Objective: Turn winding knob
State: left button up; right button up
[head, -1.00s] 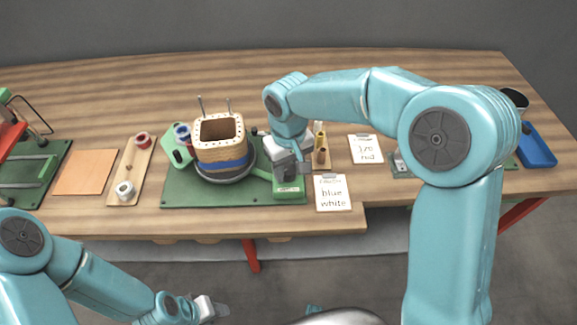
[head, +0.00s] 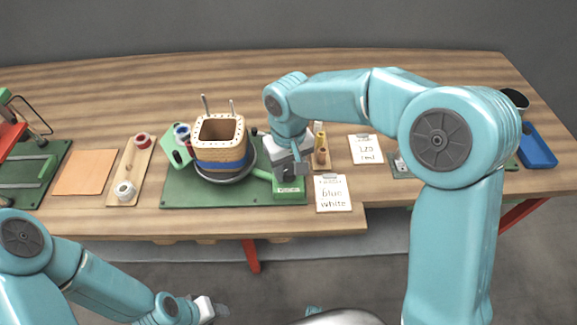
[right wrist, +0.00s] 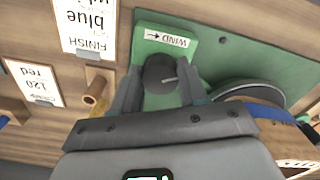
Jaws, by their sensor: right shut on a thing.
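The winding knob (right wrist: 160,73) is a dark round knob with a light mark, on the green winder by a white WIND label (right wrist: 170,38) with an arrow. My right gripper (right wrist: 160,95) is shut on the knob, a finger on each side of it in the right wrist view. In the head view my right gripper (head: 293,168) hides the knob. The square wooden coil former (head: 220,142) with a blue wound band stands on the round turntable (head: 225,178) left of it. My left gripper (head: 212,309) hangs low in front of the table; its jaws are too unclear to judge.
A card reading "blue white" (head: 333,193) lies right of the winder, and a "120 red" card (head: 366,149) lies farther back. A wooden spool strip (head: 130,170) and an orange sheet (head: 87,172) lie left. A blue tray (head: 537,146) is far right.

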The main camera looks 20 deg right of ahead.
aim_at(288, 170)
dwell(0.9)
jog(key=o, duration=1.1)
jog(key=shift+c, duration=0.2)
notch_tip(288, 170, up, 16)
jog(key=p, duration=0.1)
jog(key=shift+r, duration=0.2)
